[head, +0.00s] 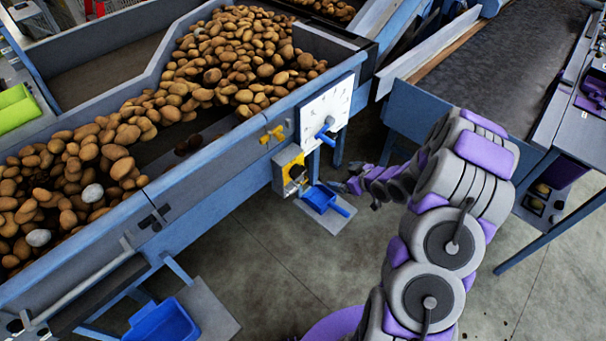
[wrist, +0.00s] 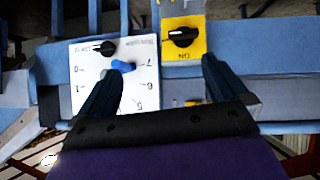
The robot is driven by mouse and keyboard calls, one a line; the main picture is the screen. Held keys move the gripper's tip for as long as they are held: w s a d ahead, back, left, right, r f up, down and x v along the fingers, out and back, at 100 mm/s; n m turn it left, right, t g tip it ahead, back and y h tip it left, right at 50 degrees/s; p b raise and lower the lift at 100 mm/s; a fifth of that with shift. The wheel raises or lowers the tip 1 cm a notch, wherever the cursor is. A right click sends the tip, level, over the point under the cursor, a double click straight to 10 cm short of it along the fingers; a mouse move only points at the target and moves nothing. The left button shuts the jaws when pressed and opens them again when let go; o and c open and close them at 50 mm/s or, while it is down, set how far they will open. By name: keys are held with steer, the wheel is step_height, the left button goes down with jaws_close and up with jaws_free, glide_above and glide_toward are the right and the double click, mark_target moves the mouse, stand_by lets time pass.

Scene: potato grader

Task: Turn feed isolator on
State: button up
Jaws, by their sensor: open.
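The feed isolator is a yellow plate (head: 284,172) with a black rotary knob (head: 297,172), on the side of the potato hopper. In the wrist view the yellow plate (wrist: 198,24) shows upside-down "ON" lettering below the black knob (wrist: 181,37). The knob's grip lies roughly crosswise there. My gripper (head: 356,191) is open and empty, to the right of the isolator and apart from it. In the wrist view my gripper (wrist: 163,80) has its two fingers spread, with the isolator beyond them, toward the right finger.
A white numbered dial panel (head: 338,98) with a blue pointer (head: 325,133) sits beside the isolator. A yellow handle (head: 272,134) is fixed nearby. A blue scoop-like tray (head: 319,198) lies below. The hopper (head: 225,150) holds many potatoes. Open floor (head: 290,260) lies in front.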

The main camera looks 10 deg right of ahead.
step_height(320, 180, down, 3)
steer(key=s+a+t+y, duration=0.1)
steer(key=y, duration=0.1)
steer(key=t+y+b, duration=0.1)
steer(key=b, duration=0.3)
glide_toward(301, 173)
steer(key=x, duration=0.9)
steer(key=shift+r, duration=0.1)
steer(key=c, duration=1.1)
